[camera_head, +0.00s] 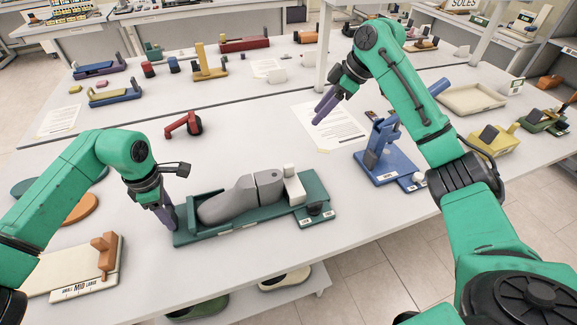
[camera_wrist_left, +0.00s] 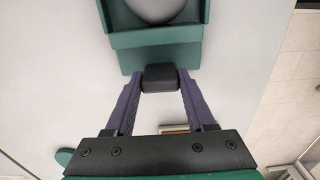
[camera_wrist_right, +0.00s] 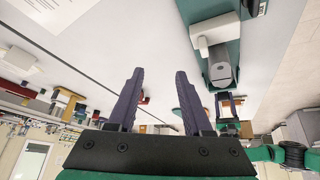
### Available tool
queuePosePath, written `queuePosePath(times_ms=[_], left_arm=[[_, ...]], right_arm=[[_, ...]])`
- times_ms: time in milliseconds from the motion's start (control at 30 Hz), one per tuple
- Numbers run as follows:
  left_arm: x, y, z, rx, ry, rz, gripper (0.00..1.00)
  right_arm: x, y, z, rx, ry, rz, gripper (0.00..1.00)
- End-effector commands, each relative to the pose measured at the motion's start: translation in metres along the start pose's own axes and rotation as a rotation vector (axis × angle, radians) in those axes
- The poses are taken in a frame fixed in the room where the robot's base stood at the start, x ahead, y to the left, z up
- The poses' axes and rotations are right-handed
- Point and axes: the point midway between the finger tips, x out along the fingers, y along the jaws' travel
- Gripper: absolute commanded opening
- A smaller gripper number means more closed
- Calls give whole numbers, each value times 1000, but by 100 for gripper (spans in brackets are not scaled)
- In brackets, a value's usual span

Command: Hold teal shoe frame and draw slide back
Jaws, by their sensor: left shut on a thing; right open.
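The teal shoe frame (camera_head: 237,234) lies on the near table with a grey shoe form (camera_head: 240,198) in it. A white slide block (camera_head: 293,185) stands against the form's right end, and a dark knob (camera_head: 315,209) sits on the frame's right part. My left gripper (camera_head: 170,222) is at the frame's left end; in the left wrist view it is shut on a black block (camera_wrist_left: 160,77) at the end of the teal frame (camera_wrist_left: 156,39). My right gripper (camera_head: 318,118) is open and empty, raised above the table behind and right of the frame. The white slide block also shows in the right wrist view (camera_wrist_right: 216,34).
A blue fixture (camera_head: 386,158) stands right of the frame. A red clamp-like piece (camera_head: 184,124) lies behind it. A cream board with an orange upright (camera_head: 104,250) is at the near left. A paper sheet (camera_head: 338,131) lies under the right gripper. The table between the frame and the paper is clear.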

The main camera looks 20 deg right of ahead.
Motion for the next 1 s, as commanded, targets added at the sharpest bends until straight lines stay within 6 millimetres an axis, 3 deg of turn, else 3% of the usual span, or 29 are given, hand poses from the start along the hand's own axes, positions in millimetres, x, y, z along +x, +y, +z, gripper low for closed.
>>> queuePosePath(times_ms=[100, 200, 367, 700, 833, 1000], left_arm=[[0, 0, 0, -1, -1, 0, 0], [0, 0, 0, -1, -1, 0, 0], [0, 0, 0, 0, -1, 0, 0], [0, 0, 0, 0, 0, 0, 0], [0, 0, 0, 0, 0, 0, 0], [0, 0, 0, 0, 0, 0, 0]], right_arm=[[20, -46, -14, -333, -85, -185, 50], [26, -63, -15, -461, -111, -262, 50], [45, -71, -11, -483, -116, -279, 50], [124, -89, 3, -478, -114, -276, 50], [138, -92, 5, -477, -113, -273, 50], [142, -93, 6, -476, -113, -271, 50]])
